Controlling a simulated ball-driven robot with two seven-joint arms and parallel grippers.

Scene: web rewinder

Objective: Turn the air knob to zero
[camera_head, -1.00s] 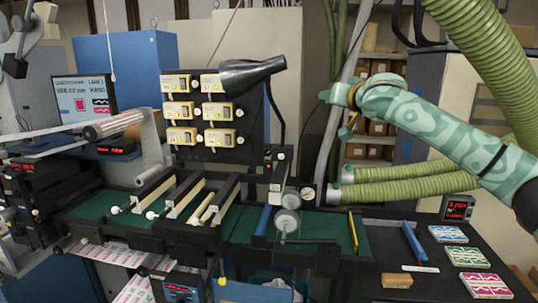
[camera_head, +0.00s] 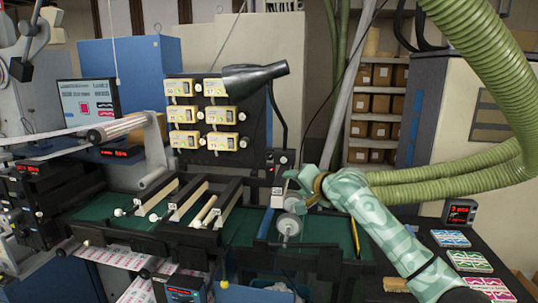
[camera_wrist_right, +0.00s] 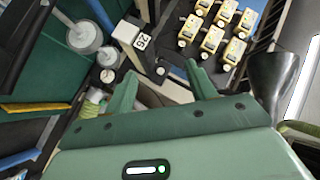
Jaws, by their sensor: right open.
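My right gripper (camera_head: 303,186) is open and in front of the black post with a white number label (camera_head: 277,191). In the right wrist view its two fingers (camera_wrist_right: 160,72) are spread, with a small pale round knob between and beyond their tips. I cannot tell for sure which small round part is the air knob. In the head view the gripper hides part of this spot. I see no contact with a knob. My left gripper is not in view.
Grey rollers (camera_head: 288,224) stand just below the gripper. A bank of yellow units (camera_head: 203,115) and a black cone-shaped nozzle (camera_head: 255,77) are up to the left. Thick green hoses (camera_head: 455,172) run behind my right arm. A red-lit counter (camera_head: 459,212) is at right.

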